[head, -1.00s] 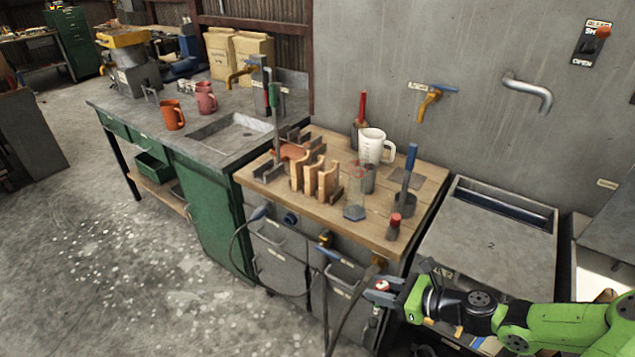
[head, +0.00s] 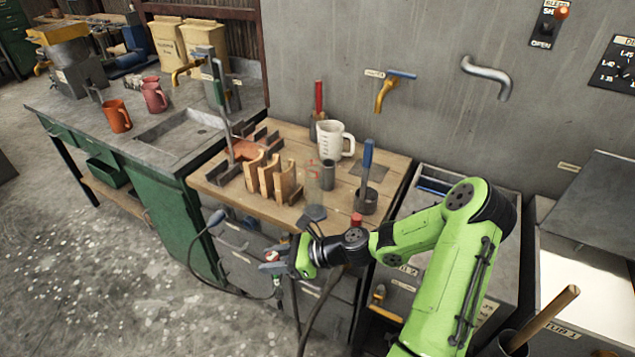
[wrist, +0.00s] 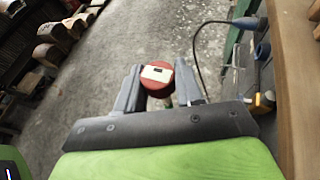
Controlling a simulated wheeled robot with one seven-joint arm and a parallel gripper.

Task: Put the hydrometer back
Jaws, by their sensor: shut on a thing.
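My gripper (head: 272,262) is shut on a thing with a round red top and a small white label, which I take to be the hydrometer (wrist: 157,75). In the wrist view the red top sits between the two fingers, and most of its body is hidden. In the head view my gripper is in front of the wooden bench top (head: 225,193), off its front edge. A clear jar (head: 318,195) with a faint red mark stands on the bench near its front edge.
Wooden blocks (head: 272,178), a white jug (head: 336,140), a blue-handled tool (head: 367,160) and a red-topped item (head: 357,220) occupy the bench. Hoses hang by the drawers below. A sink counter (head: 150,150) is at left. Open floor (head: 100,260) lies to the front left.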

